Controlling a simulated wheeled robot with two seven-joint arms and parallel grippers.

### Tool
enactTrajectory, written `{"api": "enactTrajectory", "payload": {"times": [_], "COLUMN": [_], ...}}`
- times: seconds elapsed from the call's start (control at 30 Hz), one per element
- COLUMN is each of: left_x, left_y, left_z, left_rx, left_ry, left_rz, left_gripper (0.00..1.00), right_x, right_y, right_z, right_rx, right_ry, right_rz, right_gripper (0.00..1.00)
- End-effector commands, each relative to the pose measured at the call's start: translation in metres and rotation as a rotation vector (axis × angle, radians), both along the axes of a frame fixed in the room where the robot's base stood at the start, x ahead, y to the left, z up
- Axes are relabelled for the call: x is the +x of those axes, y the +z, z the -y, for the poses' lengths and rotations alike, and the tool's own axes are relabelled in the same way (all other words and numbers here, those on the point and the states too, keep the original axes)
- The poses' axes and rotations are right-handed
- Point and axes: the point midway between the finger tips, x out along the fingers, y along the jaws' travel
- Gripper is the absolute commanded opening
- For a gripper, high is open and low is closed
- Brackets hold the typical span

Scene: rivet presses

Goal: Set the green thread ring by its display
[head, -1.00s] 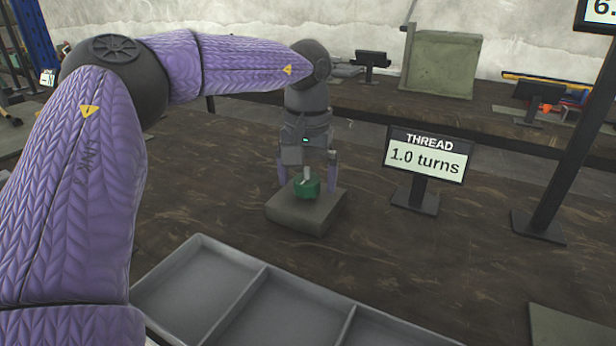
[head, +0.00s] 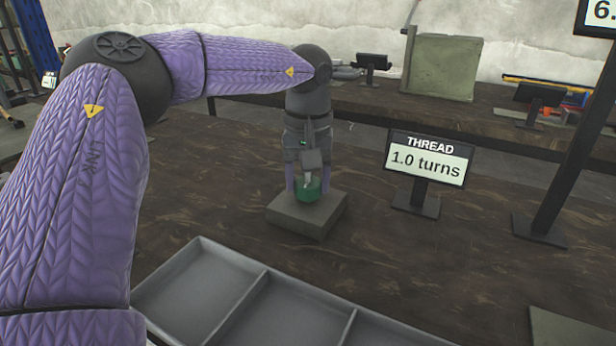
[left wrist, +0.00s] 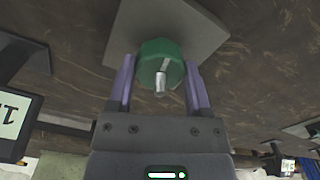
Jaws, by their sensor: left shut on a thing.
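The green thread ring (head: 308,189) sits on a grey square block (head: 306,214) on the dark table, with a light metal post rising from its middle. The display (head: 427,170) stands to the right of the block and reads "THREAD 1.0 turns". My left gripper (head: 307,184) points down over the block and is shut on the ring, a finger on either side. In the left wrist view the green ring (left wrist: 160,62) lies between the two purple fingers (left wrist: 159,80), with the metal post showing at its centre. My right gripper is not in view.
A grey compartment tray (head: 205,292) lies at the front of the table. A dark display stand (head: 540,229) rises at the right, its screen cut off and showing "6.".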

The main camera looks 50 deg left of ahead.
Motion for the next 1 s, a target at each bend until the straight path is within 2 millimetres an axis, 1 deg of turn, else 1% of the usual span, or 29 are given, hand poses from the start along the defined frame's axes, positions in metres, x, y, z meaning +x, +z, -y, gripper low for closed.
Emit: {"api": "enactTrajectory", "payload": {"times": [0.2, 0.43, 1.0], "left_x": [0.0000, -0.0002, -0.0004], "left_y": [0.0005, 0.0004, 0.0002], "left_z": [-0.0005, -0.0004, -0.0005], "left_rx": [0.001, 0.002, 0.001], "left_ry": [0.201, 0.419, 0.961], "left_rz": [0.002, 0.001, 0.002], "left_gripper": [0.05, 0.05, 0.05], "right_x": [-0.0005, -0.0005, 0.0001], "right_y": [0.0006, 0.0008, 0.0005], "right_z": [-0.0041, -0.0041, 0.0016], "right_rx": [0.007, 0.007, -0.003], "right_ry": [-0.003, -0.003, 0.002], "right_rz": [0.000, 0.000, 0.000], "right_gripper": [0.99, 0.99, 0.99]}}
